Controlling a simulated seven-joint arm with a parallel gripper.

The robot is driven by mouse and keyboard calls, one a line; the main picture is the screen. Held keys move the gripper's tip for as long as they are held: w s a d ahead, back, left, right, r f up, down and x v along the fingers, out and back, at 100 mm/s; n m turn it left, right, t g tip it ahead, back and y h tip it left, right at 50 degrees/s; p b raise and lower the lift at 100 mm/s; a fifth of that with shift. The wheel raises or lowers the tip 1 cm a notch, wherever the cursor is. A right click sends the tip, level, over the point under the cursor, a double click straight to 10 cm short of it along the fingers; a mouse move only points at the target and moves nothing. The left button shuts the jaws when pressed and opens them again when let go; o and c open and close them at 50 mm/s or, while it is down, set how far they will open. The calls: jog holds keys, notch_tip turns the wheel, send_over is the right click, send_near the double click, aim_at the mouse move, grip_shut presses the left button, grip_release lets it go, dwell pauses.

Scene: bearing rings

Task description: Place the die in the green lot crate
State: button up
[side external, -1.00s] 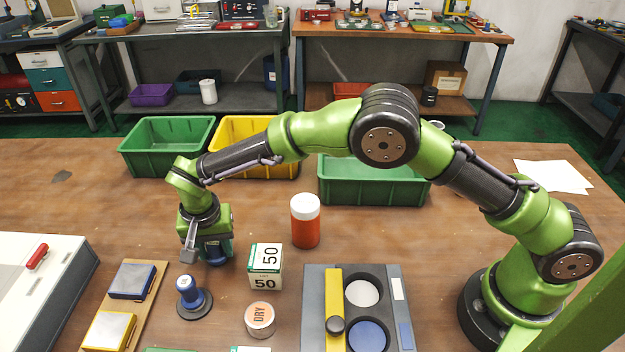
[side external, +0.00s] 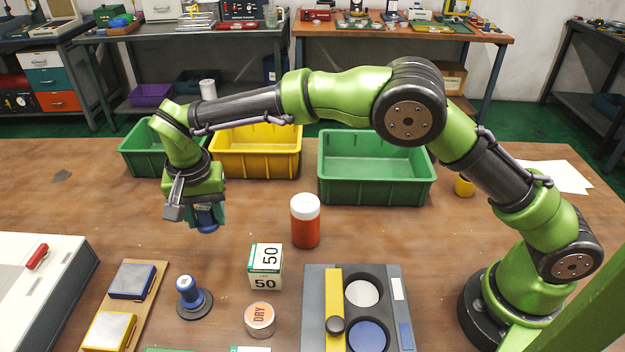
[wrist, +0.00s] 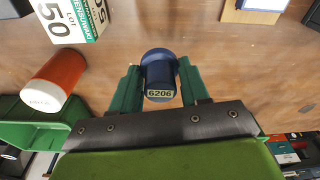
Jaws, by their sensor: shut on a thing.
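My gripper (side external: 205,208) is shut on a dark blue cylindrical die (wrist: 159,70) with a pale label reading 6206. The die (side external: 207,221) hangs between the green fingers, clear above the table, left of the orange bottle. The gripper (wrist: 158,78) also shows in the wrist view, with a finger on each side of the die. There are two green crates: one (side external: 140,172) at the back left, partly hidden behind my wrist, and a larger one (side external: 375,191) right of centre. The larger crate's visible interior looks empty.
A yellow crate (side external: 255,165) stands between the green ones. The white-capped orange bottle (side external: 305,228) stands in front of the larger green crate. A lot-50 box (side external: 265,268), a DRY tin (side external: 260,319) and a blue-handled stamp-like piece (side external: 190,294) stand nearer the front.

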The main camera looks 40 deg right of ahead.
jog(key=w+d+r+m, duration=0.2)
jog(key=w+d, duration=0.1)
jog(key=d, duration=0.5)
jog(key=m+g, duration=0.2)
jog(key=m, duration=1.3)
send_over(354, 166)
jog(key=s+a, duration=0.3)
jog(key=a, duration=0.1)
jog(key=f, duration=0.1)
notch_tip(354, 166, down, 9)
jog(key=shift+a+f, duration=0.15)
jog(key=shift+f, duration=0.05)
jog(key=shift+s, duration=0.1)
jog(key=o, duration=0.7)
jog(key=shift+f, duration=0.2)
jog(key=o, duration=0.4)
jog(key=shift+o, duration=0.2)
